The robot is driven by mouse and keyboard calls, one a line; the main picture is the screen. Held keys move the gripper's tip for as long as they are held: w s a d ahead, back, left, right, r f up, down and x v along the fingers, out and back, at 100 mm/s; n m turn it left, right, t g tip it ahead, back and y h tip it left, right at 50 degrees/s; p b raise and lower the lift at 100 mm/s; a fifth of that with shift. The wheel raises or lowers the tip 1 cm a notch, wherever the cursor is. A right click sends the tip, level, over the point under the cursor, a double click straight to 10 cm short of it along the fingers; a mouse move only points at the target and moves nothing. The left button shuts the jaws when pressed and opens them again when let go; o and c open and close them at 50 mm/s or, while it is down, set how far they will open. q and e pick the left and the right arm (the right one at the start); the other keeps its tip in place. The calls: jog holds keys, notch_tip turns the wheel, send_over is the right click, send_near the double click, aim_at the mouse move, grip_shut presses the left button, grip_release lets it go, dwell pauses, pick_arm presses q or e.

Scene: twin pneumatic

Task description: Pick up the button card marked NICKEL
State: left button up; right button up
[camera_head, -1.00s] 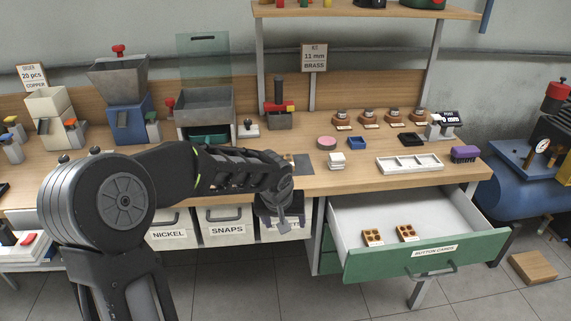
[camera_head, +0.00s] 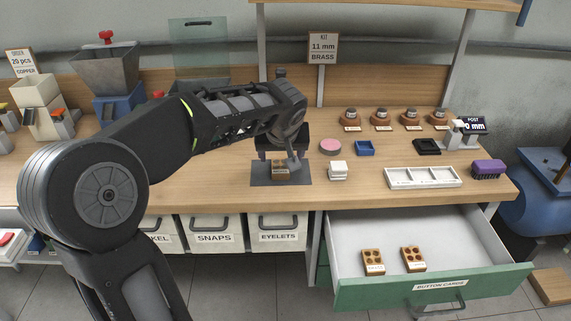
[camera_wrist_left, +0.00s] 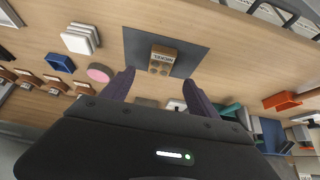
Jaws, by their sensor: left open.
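The button card marked NICKEL (camera_wrist_left: 163,59) lies on a dark grey mat (camera_wrist_left: 136,44) on the bench, its label readable but upside down in the left wrist view. In the head view the card (camera_head: 280,168) shows small and brown, just below my left gripper (camera_head: 284,153). In the left wrist view my left gripper (camera_wrist_left: 158,88) is open, its two dark fingers apart, and the card lies ahead of the fingertips, roughly in line with the gap. Nothing is between the fingers. My right gripper is not in view.
An open green-fronted drawer (camera_head: 430,287) holds two more brown cards (camera_head: 373,262), labels too small to read. Right of the mat are a white stack (camera_head: 338,170), a pink disc (camera_head: 331,146), a blue tray (camera_head: 365,148) and a white divided tray (camera_head: 422,178).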

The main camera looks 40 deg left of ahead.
aim_at(281, 166)
pick_arm(q)
jog(key=shift+s, duration=0.15)
jog(key=shift+x, duration=1.35)
jog(key=p+x, duration=0.1)
jog(key=x, duration=0.4)
jog(key=shift+a+f, duration=0.1)
jog(key=shift+c, duration=0.3)
grip_shut()
notch_tip(281, 166, up, 10)
dwell(0.5)
